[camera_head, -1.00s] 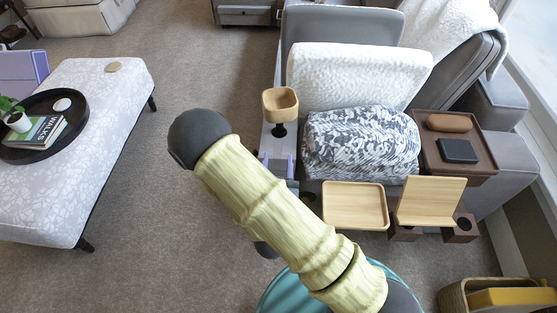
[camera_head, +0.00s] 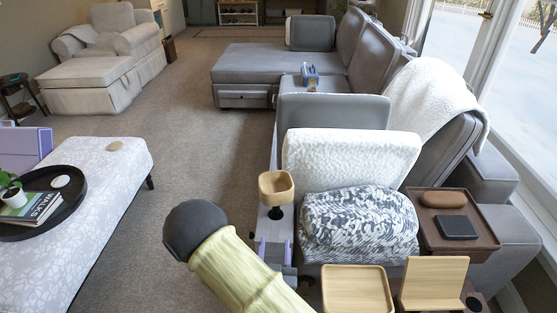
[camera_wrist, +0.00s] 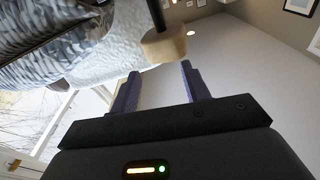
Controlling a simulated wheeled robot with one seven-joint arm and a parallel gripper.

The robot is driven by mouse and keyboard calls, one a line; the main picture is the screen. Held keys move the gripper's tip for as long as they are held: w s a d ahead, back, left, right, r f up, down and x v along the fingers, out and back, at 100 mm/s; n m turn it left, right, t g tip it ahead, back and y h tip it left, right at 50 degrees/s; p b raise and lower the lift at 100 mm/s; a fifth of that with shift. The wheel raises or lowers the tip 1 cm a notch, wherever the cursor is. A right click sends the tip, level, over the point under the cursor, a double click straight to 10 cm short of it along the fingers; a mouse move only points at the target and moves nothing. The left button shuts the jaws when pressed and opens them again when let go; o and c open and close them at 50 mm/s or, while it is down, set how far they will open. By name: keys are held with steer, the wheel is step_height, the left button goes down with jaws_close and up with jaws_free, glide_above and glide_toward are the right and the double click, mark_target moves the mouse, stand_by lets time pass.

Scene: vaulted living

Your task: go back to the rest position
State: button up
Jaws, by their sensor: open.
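My gripper (camera_head: 273,248) shows in the head view beyond my yellow-green arm, beside the grey sofa's near end. Its two purple fingers are apart with nothing between them. The wrist view shows the same open gripper (camera_wrist: 160,82), with a pale, empty gap between the fingers. A wooden cup (camera_head: 276,188) on a dark stem stands just behind the gripper in the head view. A wooden piece on a dark stem (camera_wrist: 164,45) shows above the fingers in the wrist view; it looks like that cup. Whether it touches the gripper cannot be told.
A patterned folded blanket (camera_head: 360,224) and a brown tray (camera_head: 427,236) lie to the right. A square wooden tray (camera_head: 357,290) and a wooden stand (camera_head: 433,283) are in front. A white patterned ottoman (camera_head: 95,235) stands left. Carpet (camera_head: 195,135) between is clear.

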steer(key=w+d+f+m+g, duration=0.1)
steer(key=w+d+m+g, duration=0.2)
steer(key=w+d+g, duration=0.35)
steer(key=s+d+r+n+g, duration=0.2)
steer(key=s+d+r+g, duration=0.25)
steer(key=s, duration=0.25)
steer(key=s+d+r+n+g, duration=0.2)
steer(key=s+d+r+g, duration=0.3)
steer(key=s, duration=0.3)
step_height(320, 180, up, 27)
steer(key=d+p, duration=0.1)
steer(key=p, duration=2.7)
steer(key=shift+d+r+g+y, duration=0.15)
steer(key=shift+g+y, duration=0.15)
